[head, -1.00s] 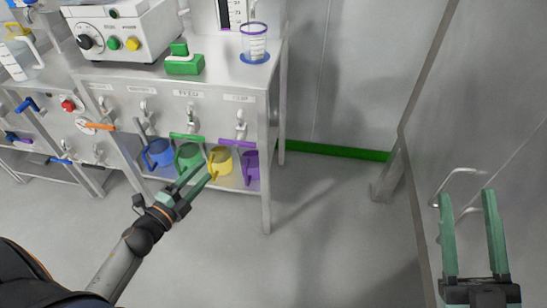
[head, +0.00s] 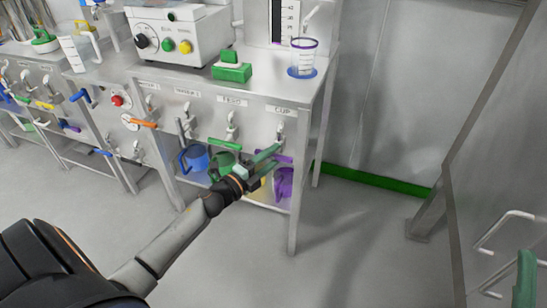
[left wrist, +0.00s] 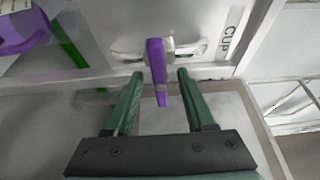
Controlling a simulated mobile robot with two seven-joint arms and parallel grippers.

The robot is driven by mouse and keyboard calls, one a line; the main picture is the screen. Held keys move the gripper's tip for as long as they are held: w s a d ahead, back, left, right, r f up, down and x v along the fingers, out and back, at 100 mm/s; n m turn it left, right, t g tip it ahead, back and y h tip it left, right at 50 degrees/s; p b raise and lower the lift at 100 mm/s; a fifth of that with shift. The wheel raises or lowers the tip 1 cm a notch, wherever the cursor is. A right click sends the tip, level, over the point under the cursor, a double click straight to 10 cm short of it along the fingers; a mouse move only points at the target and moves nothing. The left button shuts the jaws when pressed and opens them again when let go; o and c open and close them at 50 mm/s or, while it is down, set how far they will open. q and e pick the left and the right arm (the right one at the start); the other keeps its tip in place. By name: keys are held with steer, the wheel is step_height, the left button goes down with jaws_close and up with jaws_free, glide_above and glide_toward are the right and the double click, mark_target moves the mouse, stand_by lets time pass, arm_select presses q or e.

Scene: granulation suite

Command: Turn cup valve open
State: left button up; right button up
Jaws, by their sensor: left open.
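The CUP valve (head: 279,132) is on the steel bench front, under the CUP label (head: 282,110). Its purple lever (left wrist: 157,70) stands out from the panel in the left wrist view. My left gripper (head: 277,157) is open in front of it. In the left wrist view its two green fingers (left wrist: 160,76) lie one on each side of the lever, with a gap on both sides. In the head view the fingers partly cover the lever. My right gripper (head: 527,280) shows only as one green finger at the lower right edge.
A purple jug (head: 284,184) and a blue jug (head: 194,158) stand on the low shelf under the taps. A purple-rimmed cup (head: 303,58) is on the bench top beside a green block (head: 232,72). Open floor lies in front; a steel handrail (head: 505,228) is at right.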

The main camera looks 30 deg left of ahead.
arm_select(q)
steer(key=shift+w, duration=0.4)
steer(key=shift+d, duration=0.1)
jaws_close()
stand_by(0.3)
